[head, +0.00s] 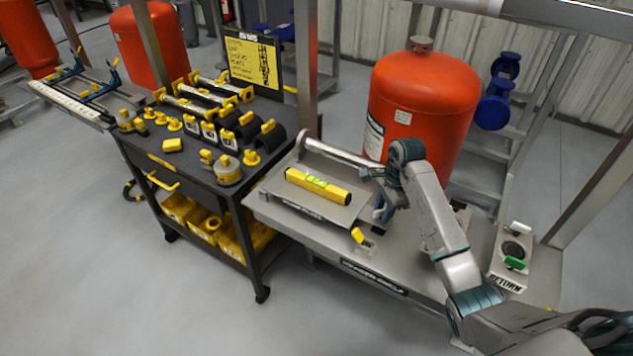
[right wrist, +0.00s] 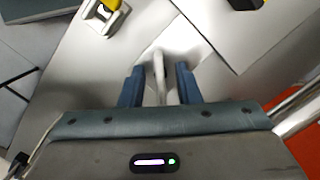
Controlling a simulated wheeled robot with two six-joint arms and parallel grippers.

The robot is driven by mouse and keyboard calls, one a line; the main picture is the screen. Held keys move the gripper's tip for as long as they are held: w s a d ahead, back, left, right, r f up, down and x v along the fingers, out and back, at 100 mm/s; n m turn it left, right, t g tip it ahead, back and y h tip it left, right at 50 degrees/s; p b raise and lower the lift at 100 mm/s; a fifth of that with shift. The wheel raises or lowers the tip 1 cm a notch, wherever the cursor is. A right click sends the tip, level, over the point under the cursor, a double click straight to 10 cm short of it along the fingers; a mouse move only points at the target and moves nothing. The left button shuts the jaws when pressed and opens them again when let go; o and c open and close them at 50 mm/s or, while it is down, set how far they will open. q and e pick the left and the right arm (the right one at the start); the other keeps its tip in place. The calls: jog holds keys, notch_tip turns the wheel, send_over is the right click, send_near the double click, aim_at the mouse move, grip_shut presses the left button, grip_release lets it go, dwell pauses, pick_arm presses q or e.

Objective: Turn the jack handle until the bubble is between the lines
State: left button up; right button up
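A yellow spirit level (head: 318,186) with a bright green vial lies on a grey plate (head: 290,208) on the bench. The bubble and its lines are too small to read. My right gripper (head: 383,213) is low at the plate's right side, pointing down. In the right wrist view its two blue fingers (right wrist: 160,88) stand apart. A slim grey lever (right wrist: 159,72), which looks like the jack handle, is between them, with a narrow gap seen on each side. In the head view my gripper mostly hides this lever. My left gripper is not in view.
A yellow-tipped latch (head: 358,236) stands near the bench's front edge. A silver bar (head: 343,153) runs behind the plate. A large orange tank (head: 425,100) stands behind. A dark tool cart (head: 205,165) is at left. A return station (head: 513,250) is at right.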

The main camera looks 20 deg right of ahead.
jog(key=shift+c, duration=0.2)
grip_shut()
jog(key=shift+f+n+b, duration=0.1)
jog(key=shift+n+b, duration=0.2)
jog(key=shift+b, duration=0.15)
jog(key=shift+n+b, duration=0.65)
jog(key=shift+n, duration=0.05)
jog(key=shift+r+n+p, duration=0.2)
jog(key=shift+n+p, duration=0.15)
jog(key=shift+n, duration=0.15)
jog(key=shift+f, duration=0.1)
jog(key=shift+g, duration=0.3)
